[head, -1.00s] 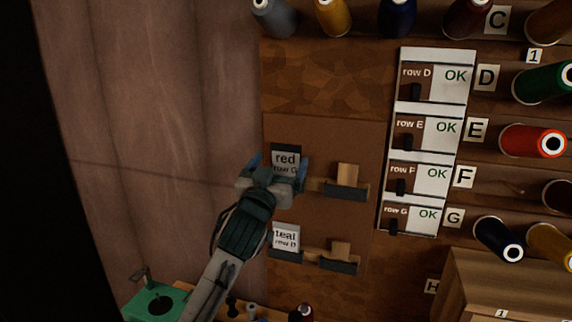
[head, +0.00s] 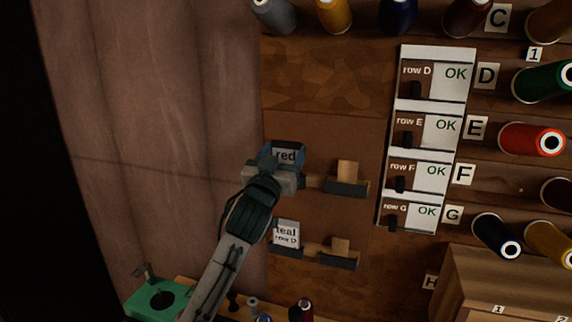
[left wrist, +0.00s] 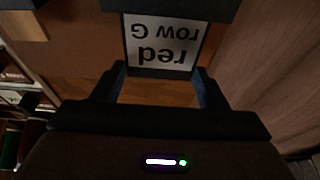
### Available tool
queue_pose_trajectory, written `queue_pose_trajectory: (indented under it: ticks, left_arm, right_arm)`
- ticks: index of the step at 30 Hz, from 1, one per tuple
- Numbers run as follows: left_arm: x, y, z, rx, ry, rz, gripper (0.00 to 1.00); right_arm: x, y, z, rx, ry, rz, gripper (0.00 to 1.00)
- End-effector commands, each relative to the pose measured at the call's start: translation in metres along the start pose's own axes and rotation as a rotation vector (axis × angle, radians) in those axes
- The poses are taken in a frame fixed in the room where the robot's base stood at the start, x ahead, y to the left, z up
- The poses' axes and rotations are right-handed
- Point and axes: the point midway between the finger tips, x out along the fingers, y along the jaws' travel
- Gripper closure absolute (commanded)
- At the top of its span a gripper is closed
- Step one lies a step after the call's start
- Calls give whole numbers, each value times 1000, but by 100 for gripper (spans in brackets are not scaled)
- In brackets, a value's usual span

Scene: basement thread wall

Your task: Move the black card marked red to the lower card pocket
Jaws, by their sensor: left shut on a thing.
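The black card marked red (head: 286,155) has a white label and stands at the upper left of the brown panel. My left gripper (head: 281,163) is at this card, with a finger at each side edge, shut on it, and covers the label's lower part. In the left wrist view the card (left wrist: 160,45) shows upside down, reading "red row G", between the fingers (left wrist: 161,80). Below, a card marked teal, row D (head: 286,233) stands in a dark lower pocket (head: 287,253). The upper pocket under the red card is hidden by my gripper. My right gripper is not in view.
Two dark holders with wooden blocks, an upper one (head: 346,190) and a lower one (head: 338,262), stand right of the cards. A white row board (head: 428,110) and thread spools (head: 531,139) are farther right. A green holder (head: 152,299) is at bottom left.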

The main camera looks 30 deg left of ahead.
Motion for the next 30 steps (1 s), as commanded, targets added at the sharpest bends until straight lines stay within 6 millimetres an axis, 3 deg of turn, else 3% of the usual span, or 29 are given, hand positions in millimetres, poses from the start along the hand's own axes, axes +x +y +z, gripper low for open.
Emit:
queue_pose_trajectory:
  ticks: [24, 30]
  left_arm:
    - [14, 0, -46, 1, 1, 0, 44]
    - [15, 0, -48, 1, 0, 0, 44]
  right_arm:
    - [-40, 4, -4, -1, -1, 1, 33]
    - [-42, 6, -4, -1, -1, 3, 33]
